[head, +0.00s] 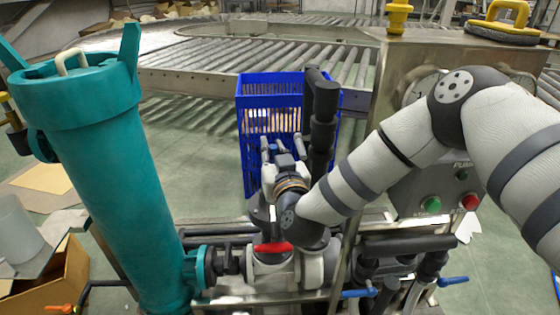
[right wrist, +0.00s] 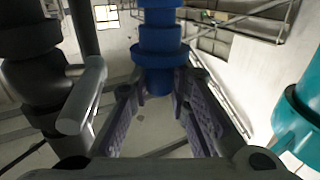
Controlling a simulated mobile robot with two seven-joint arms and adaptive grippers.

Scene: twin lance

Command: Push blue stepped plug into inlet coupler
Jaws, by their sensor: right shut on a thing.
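My right gripper (head: 282,147) shows in the head view, in front of the blue crate and above the pipework. In the right wrist view its two fingers (right wrist: 163,86) are shut on the blue stepped plug (right wrist: 159,45). The plug's ringed body extends up from between the fingertips to the top edge of that view. In the head view the plug is mostly hidden by the gripper or blends with the blue crate behind it. I cannot tell which fitting is the inlet coupler, or whether the plug touches it. My left gripper is not in view.
The teal housing (head: 105,175) stands at the left. A black vertical pipe (head: 321,125) rises close right of the gripper. The red-handled valve (head: 272,248) lies below it. The blue crate (head: 268,90) is behind. A steel panel with buttons (head: 431,204) is right.

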